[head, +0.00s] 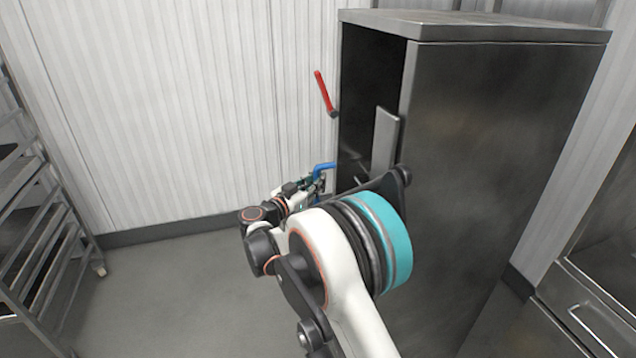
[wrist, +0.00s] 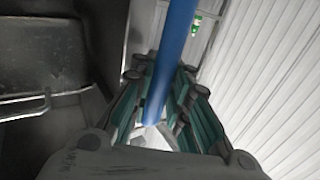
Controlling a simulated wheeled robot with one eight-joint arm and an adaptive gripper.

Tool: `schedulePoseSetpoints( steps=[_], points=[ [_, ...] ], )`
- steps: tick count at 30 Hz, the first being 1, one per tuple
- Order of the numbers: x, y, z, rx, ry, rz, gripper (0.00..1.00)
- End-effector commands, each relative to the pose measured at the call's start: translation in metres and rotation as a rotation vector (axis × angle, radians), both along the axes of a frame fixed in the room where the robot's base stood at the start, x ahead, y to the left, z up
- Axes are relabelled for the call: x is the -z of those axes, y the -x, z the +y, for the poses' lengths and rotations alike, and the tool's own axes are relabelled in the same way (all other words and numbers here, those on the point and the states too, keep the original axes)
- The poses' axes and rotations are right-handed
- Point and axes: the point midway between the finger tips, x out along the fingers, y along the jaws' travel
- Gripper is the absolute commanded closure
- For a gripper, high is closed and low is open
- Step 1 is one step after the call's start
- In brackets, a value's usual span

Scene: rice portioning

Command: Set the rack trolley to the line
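The rack trolley (head: 45,235) is a metal frame with slanted rails and a caster at the left edge of the head view, cut off by the frame. No floor line shows. My gripper (head: 318,182) is far from the trolley, low by the open front of a tall dark cabinet (head: 500,130). A blue bar (head: 323,167) shows at my gripper. In the wrist view the blue bar (wrist: 176,60) runs between the fingers and partly hides their tips. I cannot tell whether the fingers touch it.
A red lever (head: 324,92) stands out beside the cabinet's left edge. A white ribbed wall (head: 170,100) closes the back. Grey floor (head: 170,290) is clear between the trolley and my arm. A metal unit with a handle (head: 590,325) is at lower right.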

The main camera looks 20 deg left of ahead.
Motion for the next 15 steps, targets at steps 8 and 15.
schedulePoseSetpoints(
  steps=[8, 15],
  points=[
    [0.0008, 0.0004, -0.0006, 0.002, 0.000, 0.001, 0.64],
    [0.0004, 0.0044, 0.0015, 0.000, 0.000, 0.001, 0.64]
  ],
)
